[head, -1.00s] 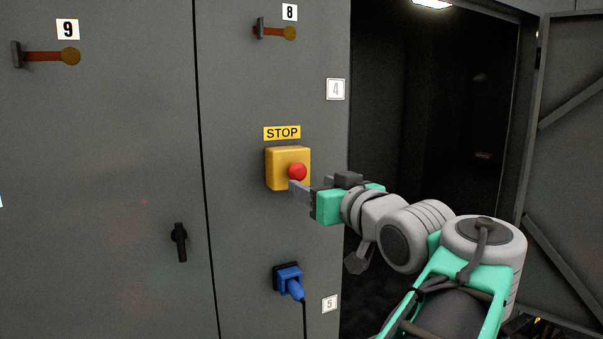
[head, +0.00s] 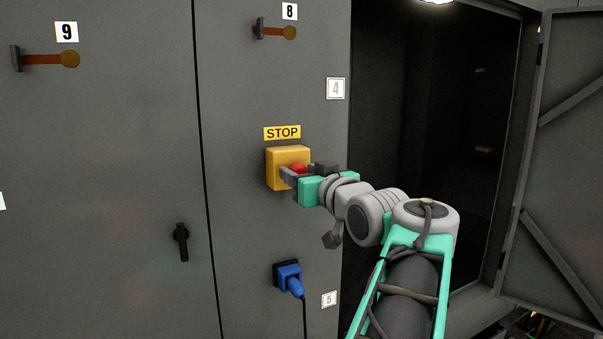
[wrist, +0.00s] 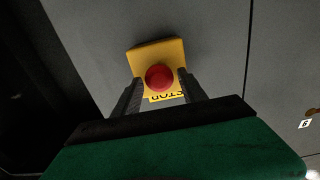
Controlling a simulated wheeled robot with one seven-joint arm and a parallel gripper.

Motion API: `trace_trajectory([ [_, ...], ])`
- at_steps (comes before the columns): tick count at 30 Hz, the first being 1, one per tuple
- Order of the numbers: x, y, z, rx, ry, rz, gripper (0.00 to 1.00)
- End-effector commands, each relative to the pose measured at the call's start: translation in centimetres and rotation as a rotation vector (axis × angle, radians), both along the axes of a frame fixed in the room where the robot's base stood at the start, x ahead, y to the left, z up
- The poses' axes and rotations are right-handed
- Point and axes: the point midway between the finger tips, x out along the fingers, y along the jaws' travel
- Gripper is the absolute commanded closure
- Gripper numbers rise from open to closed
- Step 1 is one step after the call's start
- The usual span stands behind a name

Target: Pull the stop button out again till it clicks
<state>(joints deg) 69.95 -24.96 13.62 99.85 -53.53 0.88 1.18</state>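The red stop button (head: 299,168) sits on a yellow box (head: 287,155) on the grey cabinet door, under a yellow STOP label (head: 282,132). In the wrist view the round red button (wrist: 159,77) shows whole, in front of the yellow box (wrist: 150,52). My gripper (head: 292,172) is at the button, one finger on either side of it. In the wrist view the gripper (wrist: 159,85) has its fingers apart, with a gap visible between each finger and the button. In the head view the fingers partly hide the button.
A blue plug (head: 289,279) with a hanging cable is in a socket below. A black handle (head: 181,242) is on the left door. Red-brown levers (head: 275,31) are above. A dark open cabinet bay (head: 430,130) lies to the right, with its door (head: 565,170) swung out.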

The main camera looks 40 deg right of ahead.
Motion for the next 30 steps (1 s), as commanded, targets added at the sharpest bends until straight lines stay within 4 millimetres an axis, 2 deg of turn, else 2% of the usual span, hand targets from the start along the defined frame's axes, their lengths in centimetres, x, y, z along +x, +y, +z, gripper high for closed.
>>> trace_trajectory([
  [2,-0.01,0.00,0.00,0.000,0.000,0.000,0.58],
  [17,-0.01,0.02,0.01,0.000,0.000,0.000,0.99],
  [30,-0.01,0.03,0.01,0.000,0.000,0.001,1.00],
])
